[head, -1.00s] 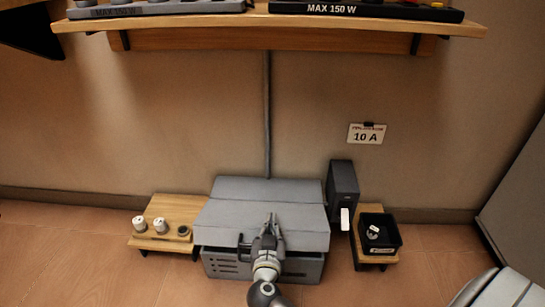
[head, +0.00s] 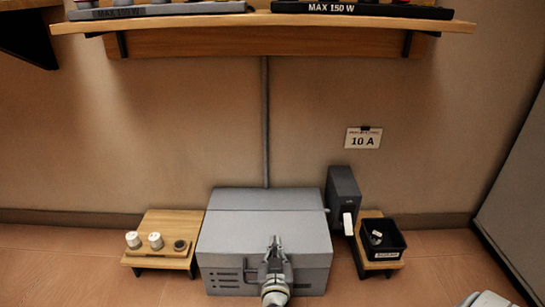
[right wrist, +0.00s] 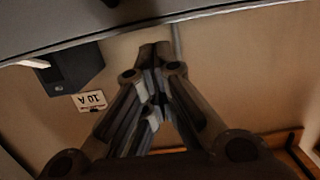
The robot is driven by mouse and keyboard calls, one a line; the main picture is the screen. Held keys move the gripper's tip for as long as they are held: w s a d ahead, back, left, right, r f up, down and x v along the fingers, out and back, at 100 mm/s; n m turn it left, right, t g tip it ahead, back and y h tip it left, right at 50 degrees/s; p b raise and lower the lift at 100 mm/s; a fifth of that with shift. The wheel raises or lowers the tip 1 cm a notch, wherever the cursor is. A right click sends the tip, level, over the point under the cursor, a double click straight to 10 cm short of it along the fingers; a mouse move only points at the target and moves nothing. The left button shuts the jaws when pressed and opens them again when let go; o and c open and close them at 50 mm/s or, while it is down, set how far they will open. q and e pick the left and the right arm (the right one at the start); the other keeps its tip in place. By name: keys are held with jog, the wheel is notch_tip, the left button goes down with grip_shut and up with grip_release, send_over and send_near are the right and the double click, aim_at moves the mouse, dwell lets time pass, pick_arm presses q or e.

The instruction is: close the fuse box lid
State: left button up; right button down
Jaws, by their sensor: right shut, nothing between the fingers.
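The grey fuse box (head: 222,275) stands on the floor against the wall. Its lid (head: 235,225) lies down flat over the top, and I see no clear gap at the front edge. My right gripper (head: 274,240) is shut and empty, in front of and over the front part of the lid. Whether it touches the lid I cannot tell. In the right wrist view the fingers (right wrist: 152,75) are together, with a grey surface along the top edge.
A low wooden stand (head: 180,222) with several fuse caps is left of the box. A dark upright switch unit (head: 342,187) and a stand with a black bin (head: 384,250) are on the right. A shelf (head: 260,24) crosses above; a "10 A" card (head: 363,141) hangs on the wall.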

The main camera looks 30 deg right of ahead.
dwell(0.4)
jog(key=v, duration=1.2)
